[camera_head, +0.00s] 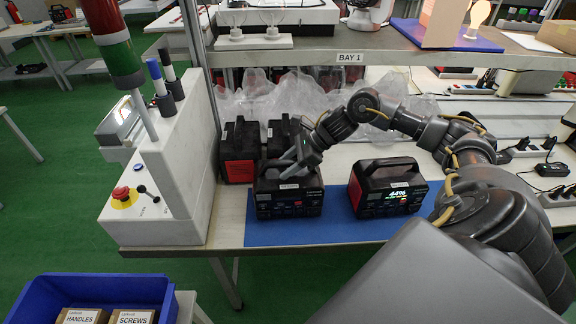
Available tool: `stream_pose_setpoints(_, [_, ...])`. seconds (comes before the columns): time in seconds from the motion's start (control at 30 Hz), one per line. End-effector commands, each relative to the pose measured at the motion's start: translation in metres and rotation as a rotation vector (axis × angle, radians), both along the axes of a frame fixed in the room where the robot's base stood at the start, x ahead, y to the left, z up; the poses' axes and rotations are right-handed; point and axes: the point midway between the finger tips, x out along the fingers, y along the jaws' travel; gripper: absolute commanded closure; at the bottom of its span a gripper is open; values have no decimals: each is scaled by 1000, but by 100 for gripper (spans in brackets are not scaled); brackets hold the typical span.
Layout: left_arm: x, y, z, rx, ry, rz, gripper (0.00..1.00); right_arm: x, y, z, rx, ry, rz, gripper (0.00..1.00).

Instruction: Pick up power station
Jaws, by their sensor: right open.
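Two black and red power stations stand on a blue mat (335,229) on the workbench. The left one (290,206) has a dark screen. The right one (388,195) has a lit display that reads 44%. My right arm comes in from the right and reaches across behind the right power station. My right gripper (293,168) is open and points down at the top of the left power station, by its handle. The picture is too small to tell whether the fingers touch the handle. My left gripper is not in view.
More power stations (239,152) stand behind the left one. Clear plastic bags (296,95) lie further back. A white control box (178,160) with a red button and a signal tower stands at left. A blue bin (60,287) with small boxes is at lower left.

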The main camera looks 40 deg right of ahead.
Motion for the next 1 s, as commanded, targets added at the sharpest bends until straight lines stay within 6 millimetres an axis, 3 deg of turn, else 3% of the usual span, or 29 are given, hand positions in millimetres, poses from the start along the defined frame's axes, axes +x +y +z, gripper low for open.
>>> stream_pose_setpoints(0.07, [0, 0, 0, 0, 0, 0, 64, 0, 0, 0, 0, 0, 0, 56])
stream_pose_setpoints(0.4, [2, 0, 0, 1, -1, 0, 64, 0, 0, 0, 0, 0, 0, 100])
stream_pose_setpoints(1.0, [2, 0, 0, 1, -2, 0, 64, 0, -1, 1, 0, -2, -1, 100])
